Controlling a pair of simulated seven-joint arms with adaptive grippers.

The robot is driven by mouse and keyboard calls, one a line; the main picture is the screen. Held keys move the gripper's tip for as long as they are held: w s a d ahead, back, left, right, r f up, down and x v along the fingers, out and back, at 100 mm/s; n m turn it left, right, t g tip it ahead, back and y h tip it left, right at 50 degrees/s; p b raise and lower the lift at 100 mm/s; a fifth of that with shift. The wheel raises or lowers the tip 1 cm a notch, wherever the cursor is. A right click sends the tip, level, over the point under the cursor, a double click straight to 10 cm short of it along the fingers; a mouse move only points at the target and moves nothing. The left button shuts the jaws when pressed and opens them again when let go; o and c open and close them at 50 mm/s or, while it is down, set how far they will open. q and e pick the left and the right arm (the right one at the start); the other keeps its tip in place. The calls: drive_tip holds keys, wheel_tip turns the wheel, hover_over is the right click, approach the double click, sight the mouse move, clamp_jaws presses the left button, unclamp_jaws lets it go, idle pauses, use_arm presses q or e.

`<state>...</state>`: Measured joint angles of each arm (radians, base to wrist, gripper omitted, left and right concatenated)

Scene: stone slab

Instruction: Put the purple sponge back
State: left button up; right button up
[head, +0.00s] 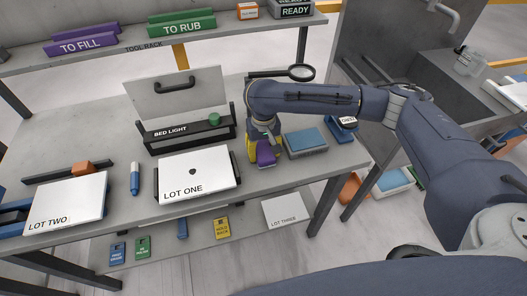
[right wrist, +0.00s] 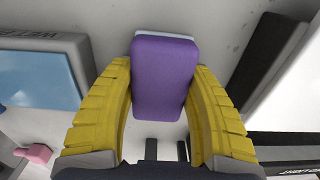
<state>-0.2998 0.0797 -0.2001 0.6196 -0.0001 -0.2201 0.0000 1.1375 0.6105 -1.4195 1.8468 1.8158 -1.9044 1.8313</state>
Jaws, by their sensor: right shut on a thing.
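The purple sponge (head: 267,155) is between the yellow fingers of my right gripper (head: 255,150) in the head view, over the slab between the LOT ONE board and a grey tray with a blue pad (head: 308,139). In the right wrist view the purple sponge (right wrist: 164,75) with a pale far edge sits between both fingers of the right gripper (right wrist: 160,90), which is shut on it. I cannot tell whether the sponge touches the slab. The tray (right wrist: 75,45), its lettering partly cut off, and its blue pad show at left there. My left gripper is not in view.
The LOT ONE board (head: 196,174) and BED LIGHT stand (head: 190,134) are left of the right gripper. A magnifier (head: 301,73) is behind. TO FILL (head: 82,44) and TO RUB (head: 181,28) blocks sit on the rack. Bare slab (head: 285,180) lies in front of the tray.

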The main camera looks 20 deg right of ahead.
sight(264, 149)
drive_tip(key=shift+f, duration=0.15)
drive_tip(key=o, duration=1)
wheel_tip(264, 149, up, 12)
drive_tip(key=shift+r, duration=0.15)
